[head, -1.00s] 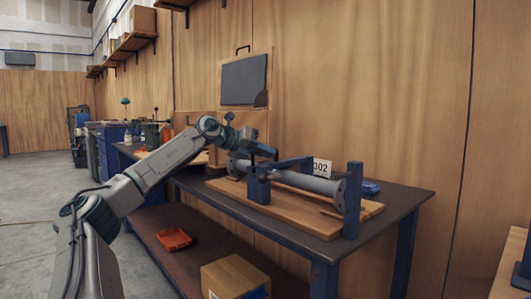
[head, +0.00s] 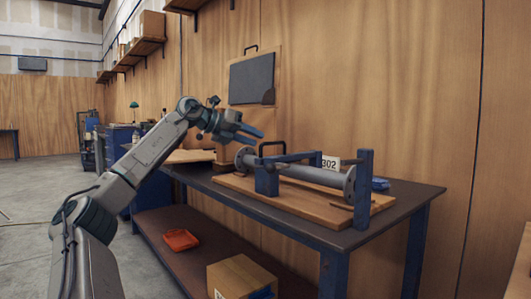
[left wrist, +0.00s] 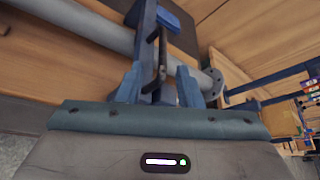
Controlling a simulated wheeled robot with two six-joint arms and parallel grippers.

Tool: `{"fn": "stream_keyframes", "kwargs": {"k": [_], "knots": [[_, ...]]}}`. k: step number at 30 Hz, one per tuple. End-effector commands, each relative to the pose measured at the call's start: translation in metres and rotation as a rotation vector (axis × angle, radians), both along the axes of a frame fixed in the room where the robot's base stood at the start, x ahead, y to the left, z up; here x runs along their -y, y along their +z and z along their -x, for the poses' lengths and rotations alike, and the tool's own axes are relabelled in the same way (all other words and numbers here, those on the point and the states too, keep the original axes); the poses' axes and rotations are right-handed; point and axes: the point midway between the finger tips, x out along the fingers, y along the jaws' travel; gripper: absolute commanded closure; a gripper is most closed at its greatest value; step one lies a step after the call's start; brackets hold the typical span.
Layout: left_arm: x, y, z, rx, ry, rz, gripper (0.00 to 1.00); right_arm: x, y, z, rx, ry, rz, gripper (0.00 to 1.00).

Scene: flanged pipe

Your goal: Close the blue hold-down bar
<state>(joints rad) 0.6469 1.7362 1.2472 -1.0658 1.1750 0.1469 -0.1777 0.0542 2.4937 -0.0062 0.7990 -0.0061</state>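The blue hold-down bar (head: 295,157) lies roughly level across the grey flanged pipe (head: 318,176). One end meets a blue post (head: 266,182) in front of the pipe. A black handle (head: 271,149) stands up from the bar. My left gripper (head: 257,136) is above and left of the bar, apart from it and empty. In the left wrist view its fingers (left wrist: 158,86) are spread, with the bar (left wrist: 148,45) and handle (left wrist: 162,57) seen beyond and between them. My right gripper is out of view.
The pipe lies over a wooden board (head: 300,205) on a dark bench (head: 400,205). A tall blue post (head: 363,190) stands by the right flange. A white "302" sign (head: 331,163) is behind. An orange tray (head: 180,240) and a cardboard box (head: 240,277) are below.

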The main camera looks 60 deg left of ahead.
Motion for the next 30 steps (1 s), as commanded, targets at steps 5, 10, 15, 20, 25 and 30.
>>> {"fn": "stream_keyframes", "kwargs": {"k": [5, 10, 15, 20, 25, 30], "knots": [[-0.004, 0.008, 0.023, 0.001, 0.000, 0.001, 0.67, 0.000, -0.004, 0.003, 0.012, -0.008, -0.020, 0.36], [-0.005, 0.012, 0.030, -0.001, 0.000, 0.001, 0.67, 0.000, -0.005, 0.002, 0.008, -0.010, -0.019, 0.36], [-0.005, 0.012, 0.030, -0.002, -0.001, 0.001, 0.67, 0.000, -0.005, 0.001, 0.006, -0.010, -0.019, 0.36], [-0.005, 0.012, 0.030, -0.002, -0.001, 0.001, 0.67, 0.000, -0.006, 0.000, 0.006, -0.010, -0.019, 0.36], [-0.005, 0.012, 0.030, -0.002, -0.001, 0.001, 0.67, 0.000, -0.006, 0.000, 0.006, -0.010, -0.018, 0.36], [-0.005, 0.012, 0.030, -0.001, 0.000, 0.001, 0.67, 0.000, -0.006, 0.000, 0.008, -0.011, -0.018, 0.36]]}}
